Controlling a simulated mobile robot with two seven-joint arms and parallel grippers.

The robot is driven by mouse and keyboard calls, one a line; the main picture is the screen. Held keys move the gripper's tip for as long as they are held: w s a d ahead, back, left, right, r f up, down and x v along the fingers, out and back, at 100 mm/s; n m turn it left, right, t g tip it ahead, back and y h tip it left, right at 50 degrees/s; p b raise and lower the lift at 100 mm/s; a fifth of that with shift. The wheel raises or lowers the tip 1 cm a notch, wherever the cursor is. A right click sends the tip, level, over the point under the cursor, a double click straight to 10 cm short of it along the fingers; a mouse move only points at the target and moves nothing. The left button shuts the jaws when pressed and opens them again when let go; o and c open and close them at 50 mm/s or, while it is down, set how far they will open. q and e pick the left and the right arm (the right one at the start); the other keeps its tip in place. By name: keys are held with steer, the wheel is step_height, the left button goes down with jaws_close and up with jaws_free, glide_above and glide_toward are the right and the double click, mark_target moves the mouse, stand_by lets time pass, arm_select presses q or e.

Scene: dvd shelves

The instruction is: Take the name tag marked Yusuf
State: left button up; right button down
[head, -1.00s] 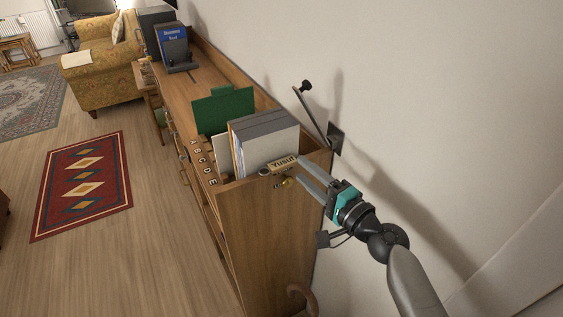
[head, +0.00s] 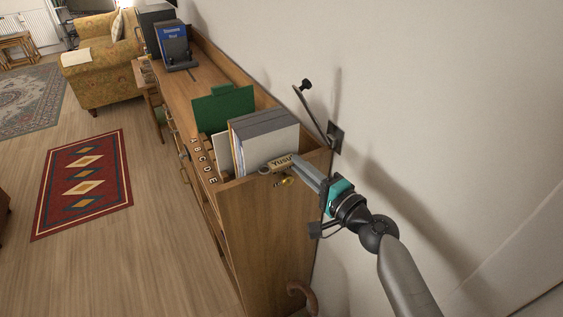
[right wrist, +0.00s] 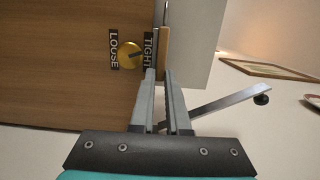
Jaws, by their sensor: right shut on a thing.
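The name tag marked Yusuf (head: 281,162) is a small light wooden plate at the top of the wooden cabinet's near end. My right gripper (head: 296,162) reaches it from the right, with its fingers closed on the tag's right end. In the right wrist view the tag (right wrist: 164,52) shows nearly edge-on as a narrow tan strip, and the fingertips (right wrist: 159,72) meet its lower end. The tag still sits against the cabinet's top edge; I cannot tell whether it is loose from there. My left gripper is not in view.
A brass knob (right wrist: 130,55) between labels LOOSE and TIGHT sits beside the tag on the cabinet end (head: 265,230). Grey and white folders (head: 268,140) stand just behind the tag. A metal arm (head: 314,115) juts from the wall behind.

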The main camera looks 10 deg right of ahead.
steer(key=shift+r, duration=0.15)
stand_by(0.4)
steer(key=shift+s+d+r+p, duration=0.1)
steer(key=shift+s+r+p, duration=0.1)
steer(key=shift+r+p, duration=0.25)
step_height(320, 180, up, 6)
steer(key=p, duration=0.3)
steer(key=s+a+b+v, duration=0.1)
steer(key=b+v, duration=0.5)
steer(key=v, duration=1.3)
steer(key=shift+s+a, duration=0.35)
steer(key=shift+a, duration=0.2)
